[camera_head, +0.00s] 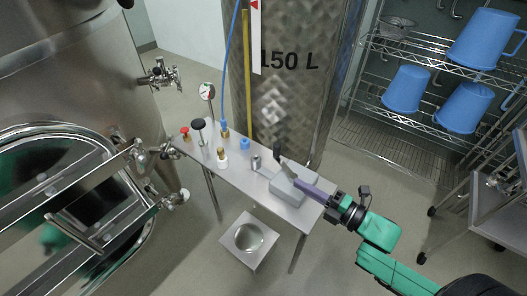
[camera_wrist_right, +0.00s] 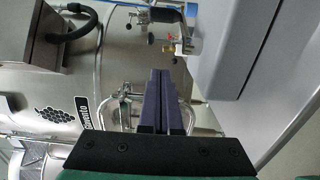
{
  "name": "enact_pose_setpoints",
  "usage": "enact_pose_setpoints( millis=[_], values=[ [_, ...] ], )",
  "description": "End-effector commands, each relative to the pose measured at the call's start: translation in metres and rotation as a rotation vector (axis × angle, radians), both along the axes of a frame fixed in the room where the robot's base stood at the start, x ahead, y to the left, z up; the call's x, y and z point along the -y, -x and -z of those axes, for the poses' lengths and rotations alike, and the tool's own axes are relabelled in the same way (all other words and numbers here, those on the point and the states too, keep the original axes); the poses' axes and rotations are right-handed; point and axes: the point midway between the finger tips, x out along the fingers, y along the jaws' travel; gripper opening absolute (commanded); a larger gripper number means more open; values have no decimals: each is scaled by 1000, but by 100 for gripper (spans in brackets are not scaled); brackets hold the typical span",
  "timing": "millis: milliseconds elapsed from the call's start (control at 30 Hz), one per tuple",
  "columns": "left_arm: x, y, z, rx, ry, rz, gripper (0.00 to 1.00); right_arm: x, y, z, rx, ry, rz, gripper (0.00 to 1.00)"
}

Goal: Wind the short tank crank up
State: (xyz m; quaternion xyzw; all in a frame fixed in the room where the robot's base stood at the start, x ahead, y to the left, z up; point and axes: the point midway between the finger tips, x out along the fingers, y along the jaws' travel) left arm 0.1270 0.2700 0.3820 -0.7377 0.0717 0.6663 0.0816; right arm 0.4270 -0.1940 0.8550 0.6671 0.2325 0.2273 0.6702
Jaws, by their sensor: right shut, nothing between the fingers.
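A short grey arm (camera_head: 299,172) with a black grip (camera_head: 277,152) at its far end looks like the crank. It shows just above a grey box (camera_head: 290,190) at the right end of the steel table. My right gripper (camera_head: 297,184) has purple fingers, shut and empty, over the box and close beside the arm. I cannot tell whether they touch it. In the right wrist view the shut fingers (camera_wrist_right: 160,75) point away from the camera with nothing between them. I cannot make out the crank for sure there. My left gripper is not in view.
The steel table (camera_head: 262,186) carries several small fittings, including a black-topped one (camera_head: 198,124). The 150 L tank (camera_head: 285,100) stands behind it. A large vat (camera_head: 60,60) is at left. A rack with blue jugs (camera_head: 406,88) stands at right.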

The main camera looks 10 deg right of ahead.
Motion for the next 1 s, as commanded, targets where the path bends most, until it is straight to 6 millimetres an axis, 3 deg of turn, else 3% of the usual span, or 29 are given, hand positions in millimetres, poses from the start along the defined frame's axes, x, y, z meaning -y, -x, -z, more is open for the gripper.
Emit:
enact_pose_setpoints(
  millis=[167,333,600,800,1000],
  values=[
    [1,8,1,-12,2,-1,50,-7,-10,0,2,-2,0,0],
    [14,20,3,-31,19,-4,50,-28,-37,-2,6,-2,0,0],
    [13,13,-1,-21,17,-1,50,-63,-84,-2,3,-1,0,0],
    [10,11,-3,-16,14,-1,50,-41,-107,1,0,3,0,0],
    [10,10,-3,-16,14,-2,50,-36,-111,1,-1,0,0,0]
  ],
)
